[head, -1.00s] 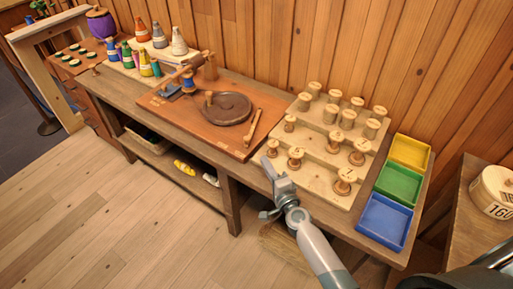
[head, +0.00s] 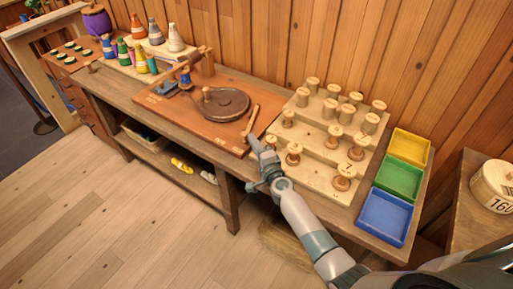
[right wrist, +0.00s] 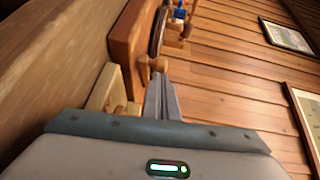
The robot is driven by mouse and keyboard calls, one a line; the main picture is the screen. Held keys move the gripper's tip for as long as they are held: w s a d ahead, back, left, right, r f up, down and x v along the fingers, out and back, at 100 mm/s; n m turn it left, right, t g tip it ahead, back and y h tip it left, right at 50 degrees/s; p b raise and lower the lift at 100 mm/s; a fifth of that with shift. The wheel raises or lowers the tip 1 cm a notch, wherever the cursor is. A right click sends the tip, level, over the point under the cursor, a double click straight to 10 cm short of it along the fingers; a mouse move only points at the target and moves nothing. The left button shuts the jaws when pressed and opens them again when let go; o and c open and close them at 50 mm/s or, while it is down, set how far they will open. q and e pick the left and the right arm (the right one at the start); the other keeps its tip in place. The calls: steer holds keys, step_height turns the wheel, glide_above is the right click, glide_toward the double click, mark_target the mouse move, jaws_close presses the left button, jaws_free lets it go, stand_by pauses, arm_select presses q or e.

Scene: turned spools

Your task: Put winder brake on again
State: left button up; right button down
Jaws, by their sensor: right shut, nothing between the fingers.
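The winder stands on a reddish-brown board (head: 165,110). It has a dark round wheel (head: 222,104) with an upright wooden knob and a blue-wound spool (head: 185,77) behind it. A pale wooden lever, which looks like the brake (head: 252,120), lies at the wheel's right; I cannot tell whether it touches the rim. My right gripper (head: 252,139) is shut and empty at the lever's near end. In the right wrist view its fingers (right wrist: 160,80) point at a round wooden end (right wrist: 154,64), close to or touching it. My left gripper is out of view.
A stepped pale rack (head: 315,150) with several wooden spools stands right of the board. Yellow (head: 427,148), green (head: 418,182) and blue (head: 400,230) trays line the bench's right end. Several thread cones (head: 157,34) stand at the back left.

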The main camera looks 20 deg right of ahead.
steer(key=shift+w, duration=0.15)
steer(key=shift+w+a+h, duration=0.2)
steer(key=shift+a+h, duration=0.1)
steer(key=shift+a, duration=0.15)
steer(key=shift+m+h, duration=0.8)
steer(key=shift+h, duration=0.1)
steer(key=w+a, duration=0.1)
steer(key=a, duration=0.1)
steer(key=w+a, duration=0.2)
steer(key=w+a+b, duration=0.1)
steer(key=a, duration=0.2)
steer(key=shift+w, duration=0.35)
steer(key=shift+r, duration=0.25)
steer(key=shift+a, duration=0.1)
steer(key=shift+s, duration=0.15)
